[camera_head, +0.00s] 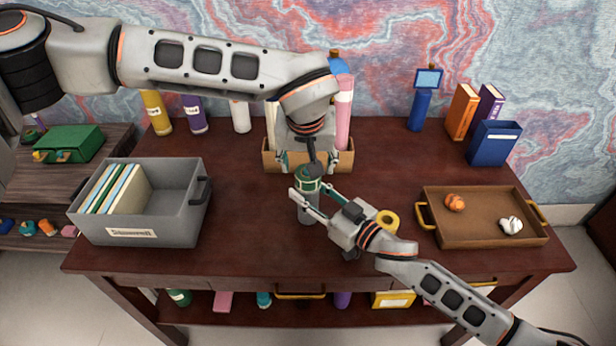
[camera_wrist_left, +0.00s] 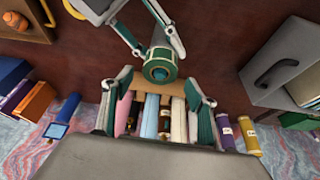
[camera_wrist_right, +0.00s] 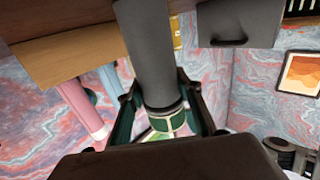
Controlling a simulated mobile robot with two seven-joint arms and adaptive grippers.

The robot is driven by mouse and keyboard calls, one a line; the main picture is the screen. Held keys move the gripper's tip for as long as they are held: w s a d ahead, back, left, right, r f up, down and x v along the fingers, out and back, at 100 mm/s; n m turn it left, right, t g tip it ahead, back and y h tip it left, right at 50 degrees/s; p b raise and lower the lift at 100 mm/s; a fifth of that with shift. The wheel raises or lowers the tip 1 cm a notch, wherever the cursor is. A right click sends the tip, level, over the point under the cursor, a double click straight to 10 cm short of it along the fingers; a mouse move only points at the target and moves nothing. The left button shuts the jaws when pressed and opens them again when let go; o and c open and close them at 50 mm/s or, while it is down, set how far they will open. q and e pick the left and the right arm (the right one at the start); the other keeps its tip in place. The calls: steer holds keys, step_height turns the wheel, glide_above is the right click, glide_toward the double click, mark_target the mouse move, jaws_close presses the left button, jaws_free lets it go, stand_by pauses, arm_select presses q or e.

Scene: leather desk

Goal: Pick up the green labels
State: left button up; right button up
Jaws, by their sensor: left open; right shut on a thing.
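A grey cylinder with a green band and green top (camera_head: 308,208) stands or hangs near the desk's middle; I cannot tell if its base touches the desk. My right gripper (camera_head: 309,191) is shut on it, and the right wrist view shows the grey body (camera_wrist_right: 150,55) between the fingers with the green band (camera_wrist_right: 165,123) near them. My left gripper (camera_head: 308,163) is open and empty, just behind the cylinder. In the left wrist view the green top (camera_wrist_left: 159,68) lies between and beyond its spread fingers. The green labels cannot be told apart from this green band.
A wooden box (camera_head: 290,162) of rolls stands behind my left gripper. A grey bin (camera_head: 140,222) with folders is at left. A brown tray (camera_head: 480,228) with two crumpled balls is at right. A yellow ring (camera_head: 388,222) is near my right wrist. The desk's left-centre is clear.

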arm_select(q)
steer(key=x, duration=0.4)
steer(key=shift+f, duration=0.15)
steer(key=shift+c, duration=0.5)
steer(key=c, duration=1.1)
step_height(320, 180, up, 10)
steer(key=shift+r, duration=0.1)
